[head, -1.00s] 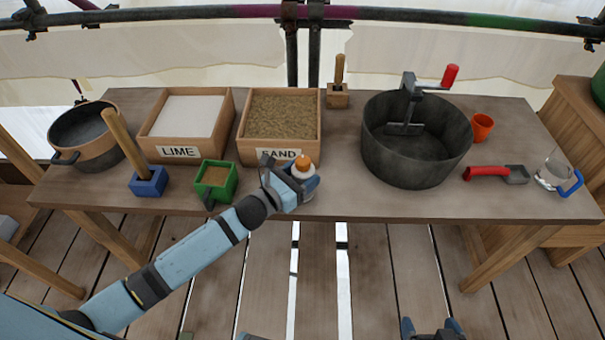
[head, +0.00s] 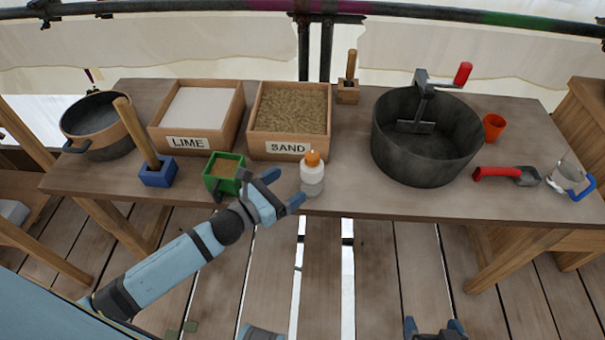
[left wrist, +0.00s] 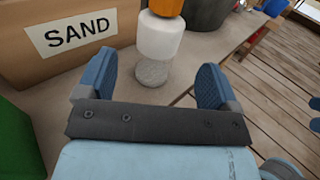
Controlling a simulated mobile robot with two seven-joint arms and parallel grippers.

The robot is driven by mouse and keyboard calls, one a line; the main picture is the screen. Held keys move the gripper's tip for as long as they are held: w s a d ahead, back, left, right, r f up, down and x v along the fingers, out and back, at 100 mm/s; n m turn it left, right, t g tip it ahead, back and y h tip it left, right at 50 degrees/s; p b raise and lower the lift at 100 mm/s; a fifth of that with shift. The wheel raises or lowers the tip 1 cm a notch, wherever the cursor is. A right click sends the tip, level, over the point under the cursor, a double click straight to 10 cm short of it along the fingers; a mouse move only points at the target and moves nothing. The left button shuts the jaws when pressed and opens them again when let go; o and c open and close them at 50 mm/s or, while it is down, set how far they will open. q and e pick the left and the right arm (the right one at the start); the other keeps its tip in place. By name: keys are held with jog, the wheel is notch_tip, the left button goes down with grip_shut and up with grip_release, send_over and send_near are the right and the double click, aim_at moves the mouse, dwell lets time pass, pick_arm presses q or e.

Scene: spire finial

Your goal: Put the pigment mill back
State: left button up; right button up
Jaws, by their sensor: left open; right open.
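What looks like the pigment mill (head: 312,178), a small bottle shape with an orange top, white body and grey lower part, stands upright near the table's front edge, in front of the sand box. It also shows in the left wrist view (left wrist: 160,38), ahead of the fingers, its top cut off. My left gripper (head: 284,188) is open and empty, just left of the mill and apart from it. In the left wrist view, nothing is between its fingers (left wrist: 156,80). My right gripper (head: 433,327) is open and low at the bottom edge, away from the table.
The sand box (head: 290,110) and lime box (head: 197,115) stand behind. A green box (head: 224,176) is close left of my left gripper; a blue-based tool (head: 157,173) is further left. A large mixing pot (head: 427,140) stands right. The table between mill and pot is clear.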

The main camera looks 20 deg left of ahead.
pick_arm(q)
jog(key=s+f+m+g+y, duration=0.1)
jog(key=s+f+m, duration=0.2)
jog(key=m, duration=0.8)
jog(key=s+d+f+m+g+y, duration=0.1)
jog(key=s+f+m+g+y, duration=0.1)
jog(key=s+m, duration=0.6)
jog(key=s+d+f+m+g+y, duration=0.1)
jog(key=s+f+m, duration=0.3)
jog(key=m, duration=0.9)
jog(key=shift+s+f+m+g+y, duration=0.2)
jog(key=shift+s+m+g+y, duration=0.2)
jog(key=shift+s+g+y, duration=0.3)
jog(key=shift+s+d, duration=0.1)
